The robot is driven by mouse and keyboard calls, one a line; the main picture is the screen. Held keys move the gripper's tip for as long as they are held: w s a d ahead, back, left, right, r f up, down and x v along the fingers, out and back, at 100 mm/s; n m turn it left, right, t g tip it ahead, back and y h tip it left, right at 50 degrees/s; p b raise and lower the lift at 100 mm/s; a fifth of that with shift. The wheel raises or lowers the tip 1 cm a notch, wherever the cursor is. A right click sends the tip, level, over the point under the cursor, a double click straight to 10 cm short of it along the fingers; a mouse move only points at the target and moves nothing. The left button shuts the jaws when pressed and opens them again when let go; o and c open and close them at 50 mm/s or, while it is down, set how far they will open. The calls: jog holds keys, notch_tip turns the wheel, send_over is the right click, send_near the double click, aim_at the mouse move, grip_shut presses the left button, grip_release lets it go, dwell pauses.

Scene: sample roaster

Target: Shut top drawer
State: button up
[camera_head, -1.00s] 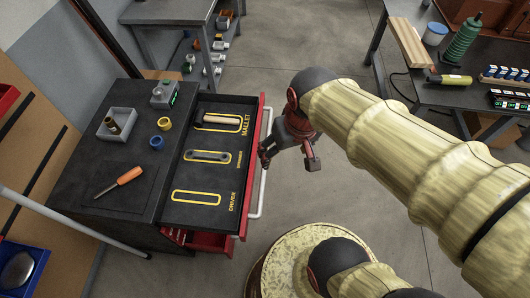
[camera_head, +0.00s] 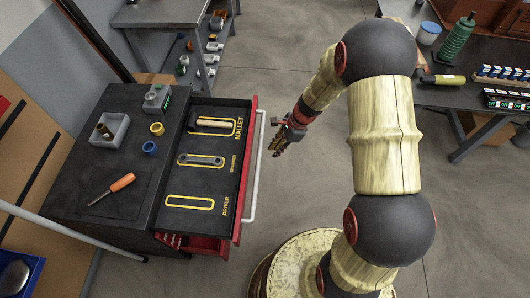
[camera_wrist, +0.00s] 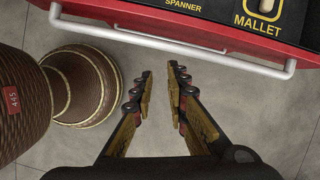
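The top drawer (camera_head: 183,228) is pulled out to the right of the dark cabinet (camera_head: 68,190). It has a red front and a pale bar handle (camera_head: 256,170). Inside are labelled yellow outlines; a mallet (camera_head: 214,123) and a spanner (camera_head: 201,161) lie in two, and the driver outline is empty. My gripper (camera_head: 277,146) is right of the handle, apart from it. In the wrist view my gripper (camera_wrist: 160,82) is open with nothing between its fingers, and the handle (camera_wrist: 180,44) crosses ahead of the fingertips.
A screwdriver (camera_head: 110,186), a grey box (camera_head: 109,129) and small rings lie on the cabinet top. A lower red drawer (camera_head: 207,249) also stands partly out. A workbench (camera_head: 453,96) is at the right.

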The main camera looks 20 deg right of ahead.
aim_at(258, 158)
jog(key=shift+w+d+r+m+t, duration=0.15)
jog(key=shift+w+r+m, duration=0.05)
jog(key=shift+w+m, duration=0.25)
jog(key=shift+w+d+r+m+t, duration=0.1)
jog(key=shift+w+r+m+t, duration=0.05)
jog(key=shift+w+m, duration=0.25)
jog(key=shift+c, duration=0.5)
jog(key=shift+w+m, duration=0.25)
jog(key=shift+m, duration=0.4)
grip_shut()
jog(key=b+x, duration=0.1)
jog(key=x, duration=0.2)
jog(key=a+b+x, duration=0.1)
jog(key=b+x, duration=0.1)
jog(key=x, duration=0.2)
jog(key=w+b+x, duration=0.1)
jog(key=b+x, duration=0.1)
jog(key=x, duration=0.2)
jog(key=shift+a+r, duration=0.35)
jog(key=shift+a, duration=0.05)
jog(key=shift+w+a, duration=0.15)
jog(key=shift+a, duration=0.5)
jog(key=shift+a+r, duration=0.1)
